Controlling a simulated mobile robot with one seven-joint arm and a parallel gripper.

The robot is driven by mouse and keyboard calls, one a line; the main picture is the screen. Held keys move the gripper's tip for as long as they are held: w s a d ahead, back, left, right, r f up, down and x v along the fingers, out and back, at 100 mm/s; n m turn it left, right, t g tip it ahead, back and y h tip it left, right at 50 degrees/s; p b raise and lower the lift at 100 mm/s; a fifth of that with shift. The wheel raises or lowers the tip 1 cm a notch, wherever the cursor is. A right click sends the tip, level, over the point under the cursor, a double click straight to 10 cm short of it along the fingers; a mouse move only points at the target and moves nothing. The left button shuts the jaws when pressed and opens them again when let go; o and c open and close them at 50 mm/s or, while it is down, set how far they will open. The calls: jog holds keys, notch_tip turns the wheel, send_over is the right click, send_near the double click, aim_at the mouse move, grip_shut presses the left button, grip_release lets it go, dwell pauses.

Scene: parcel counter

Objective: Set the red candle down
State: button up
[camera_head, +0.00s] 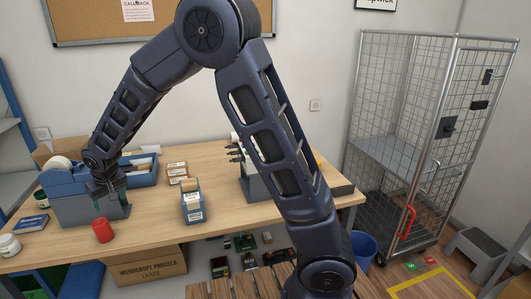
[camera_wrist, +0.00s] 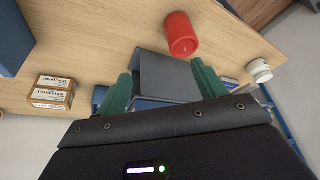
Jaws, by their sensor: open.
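The red candle (camera_head: 102,230) stands on the wooden counter (camera_head: 165,240), near its front edge at the left, in the head view. It also shows near the top of the wrist view (camera_wrist: 181,34). My gripper (camera_head: 99,205) is behind and slightly above the candle in the head view, in front of a grey box-shaped unit (camera_head: 70,210). In the wrist view the two green fingers of my gripper (camera_wrist: 160,80) are spread apart with the grey unit between and beyond them. The candle lies beyond the fingertips, apart from them.
Bare counter lies between candle and carton. A wire cage trolley (camera_head: 420,150) stands at right.

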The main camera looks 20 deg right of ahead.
jog(key=w+d+r+m, duration=0.1)
jog(key=d+r, duration=0.4)
jog(key=d, duration=0.6)
jog(key=w+d+r+m, duration=0.2)
jog(key=d+r, duration=0.3)
jog(key=d, duration=0.6)
jog(key=w+d+r+m, duration=0.1)
jog(key=d+r, duration=0.4)
jog(key=d, duration=0.6)
jog(key=s+d+r+m+t+h, duration=0.15)
jog(key=s+d, duration=0.25)
jog(key=d, duration=0.4)
jog(key=s+d+r+g, duration=0.1)
jog(key=s+d+r, duration=0.1)
jog(key=s+d, duration=0.35)
jog(key=s+d+f+m+h, duration=0.1)
jog(key=s+d+m, duration=0.1)
jog(key=s+d, duration=0.8)
jog(key=shift+d+f+t, duration=0.2)
jog(key=shift+t, duration=0.15)
